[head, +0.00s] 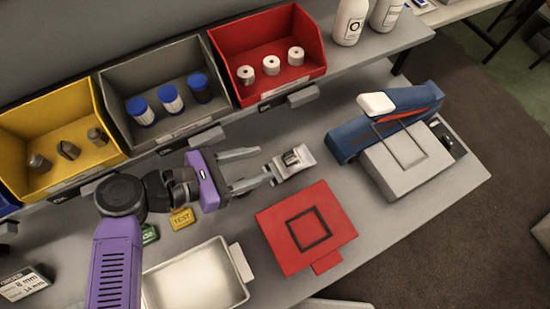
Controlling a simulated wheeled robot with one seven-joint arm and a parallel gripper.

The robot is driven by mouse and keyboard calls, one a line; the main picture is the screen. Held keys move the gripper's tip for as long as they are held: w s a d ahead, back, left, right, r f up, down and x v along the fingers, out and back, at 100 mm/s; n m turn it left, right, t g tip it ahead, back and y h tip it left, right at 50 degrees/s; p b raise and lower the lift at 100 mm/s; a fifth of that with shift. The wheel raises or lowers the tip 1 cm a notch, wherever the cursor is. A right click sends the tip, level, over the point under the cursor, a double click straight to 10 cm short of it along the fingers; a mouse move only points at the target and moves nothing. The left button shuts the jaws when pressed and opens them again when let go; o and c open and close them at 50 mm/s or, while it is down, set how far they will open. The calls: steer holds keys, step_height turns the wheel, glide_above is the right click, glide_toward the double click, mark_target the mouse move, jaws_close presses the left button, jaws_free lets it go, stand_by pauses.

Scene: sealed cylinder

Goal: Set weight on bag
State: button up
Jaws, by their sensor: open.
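My gripper (265,165) is open and empty over the middle of the table, its two fingers apart and pointing right. Just beyond the fingertips is a small pale piece (307,160) with a grey metallic part in its middle. It may be the bag with something in or on it, but it is too small to tell. The lower fingertip appears close to its left edge; contact cannot be told. Grey metal pieces (68,150) in the yellow bin may be weights. No thing is clearly marked as the weight.
A red mat (275,232) with a black square lies below the pale piece. A white tray (190,285) stands at the front. A blue device (350,140) with a grey plate (385,175) stands right. Yellow, grey and red bins (222,45) line the back. Yellow (182,218) and green tags lie near my arm.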

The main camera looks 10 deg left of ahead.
steer(key=shift+b+v, duration=0.3)
steer(key=shift+v, duration=1.55)
